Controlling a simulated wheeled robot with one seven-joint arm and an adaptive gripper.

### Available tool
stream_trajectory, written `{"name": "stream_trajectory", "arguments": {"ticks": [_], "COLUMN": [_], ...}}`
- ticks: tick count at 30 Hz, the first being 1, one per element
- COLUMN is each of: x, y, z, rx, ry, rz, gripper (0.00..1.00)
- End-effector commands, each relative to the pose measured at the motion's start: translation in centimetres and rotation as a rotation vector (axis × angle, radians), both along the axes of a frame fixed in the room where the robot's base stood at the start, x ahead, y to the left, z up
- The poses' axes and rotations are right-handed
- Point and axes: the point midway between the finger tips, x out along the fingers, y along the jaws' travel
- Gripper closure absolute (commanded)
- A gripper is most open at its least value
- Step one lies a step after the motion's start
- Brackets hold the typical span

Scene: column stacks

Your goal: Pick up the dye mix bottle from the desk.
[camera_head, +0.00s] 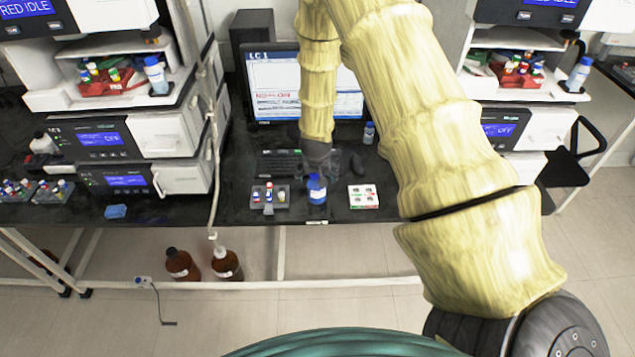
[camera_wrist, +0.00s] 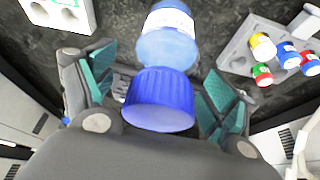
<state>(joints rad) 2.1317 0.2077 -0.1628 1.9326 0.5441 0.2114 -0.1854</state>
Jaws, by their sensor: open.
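A bottle with a blue cap and a white label (camera_head: 317,189) stands on the black desk (camera_head: 235,208) near its front edge. I take it for the dye mix bottle, but its label is too small to read. In the wrist view its blue cap (camera_wrist: 159,100) is close to the camera, between the two teal-padded fingers. My gripper (camera_wrist: 158,92) is open, with a finger on either side of the bottle and visible gaps. In the head view my gripper (camera_head: 320,160) is at the bottle, partly behind it.
A grey rack with small vials (camera_head: 269,197) is left of the bottle; a white rack (camera_head: 363,196) is right. A smaller blue-capped bottle (camera_head: 369,133) stands farther back by the monitor (camera_head: 275,85). A keyboard (camera_head: 278,163) and mouse (camera_head: 357,166) lie behind the racks. Instruments (camera_head: 130,145) flank the space.

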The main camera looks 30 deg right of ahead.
Motion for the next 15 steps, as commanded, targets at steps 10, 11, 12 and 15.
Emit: {"name": "stream_trajectory", "arguments": {"ticks": [10,11,12,15], "x": [0.5,0.5,0.5,0.5], "y": [-0.4,-0.4,-0.4,-0.4], "z": [-1.5,-1.5,-1.5,-1.5], "rx": [-0.002,-0.001,-0.001,-0.001], "ry": [0.0,-0.001,-0.001,-0.001], "rz": [0.001,0.001,0.001,0.001], "gripper": [0.14,0.14,0.14,0.14]}}
